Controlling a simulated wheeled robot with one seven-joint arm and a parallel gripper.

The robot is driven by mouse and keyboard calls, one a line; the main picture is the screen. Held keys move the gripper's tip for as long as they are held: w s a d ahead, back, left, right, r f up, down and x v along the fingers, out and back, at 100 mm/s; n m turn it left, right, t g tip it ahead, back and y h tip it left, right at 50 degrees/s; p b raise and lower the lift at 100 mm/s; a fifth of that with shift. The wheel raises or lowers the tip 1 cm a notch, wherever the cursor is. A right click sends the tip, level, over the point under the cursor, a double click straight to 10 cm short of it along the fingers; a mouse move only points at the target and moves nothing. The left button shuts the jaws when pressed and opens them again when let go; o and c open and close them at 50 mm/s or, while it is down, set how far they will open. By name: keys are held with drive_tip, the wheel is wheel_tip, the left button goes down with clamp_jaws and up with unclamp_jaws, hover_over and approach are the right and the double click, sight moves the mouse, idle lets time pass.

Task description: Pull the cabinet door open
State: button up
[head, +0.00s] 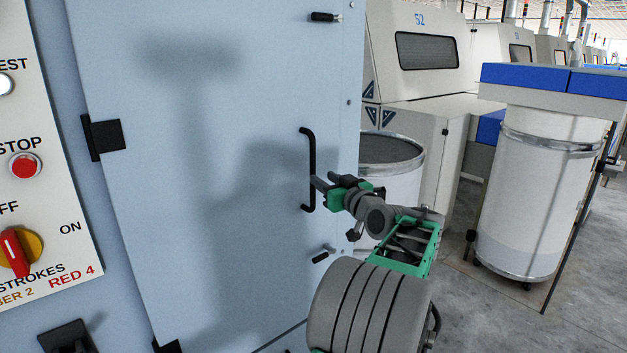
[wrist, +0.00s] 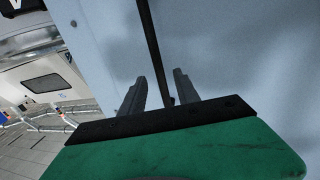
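The pale blue cabinet door (head: 240,100) fills the left middle of the head view. It looks closed, with a black hinge (head: 103,135) at its left. A black upright bar handle (head: 309,150) is near its right edge. My gripper (head: 317,184) is at the handle's lower half, coming from the right. In the wrist view the handle bar (wrist: 151,35) runs down between the two fingers of my gripper (wrist: 159,75). The fingers stand apart, with visible gaps beside the bar. The bar's lower end is hidden behind the gripper body.
Black latches sit above (head: 325,17) and below (head: 322,256) the handle. A control panel (head: 45,190) with knobs is at the left. A round metal-rimmed can (head: 405,180) stands close behind my arm. A larger white can (head: 535,210) stands farther right on grey floor.

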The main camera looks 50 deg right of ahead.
sight(314, 170)
drive_tip(key=p+x, duration=0.2)
drive_tip(key=x, duration=0.5)
drive_tip(key=shift+w+d+r+p, duration=0.15)
drive_tip(key=shift+w+p, duration=0.1)
drive_tip(key=shift+p, duration=0.1)
clamp_jaws()
idle(1.0)
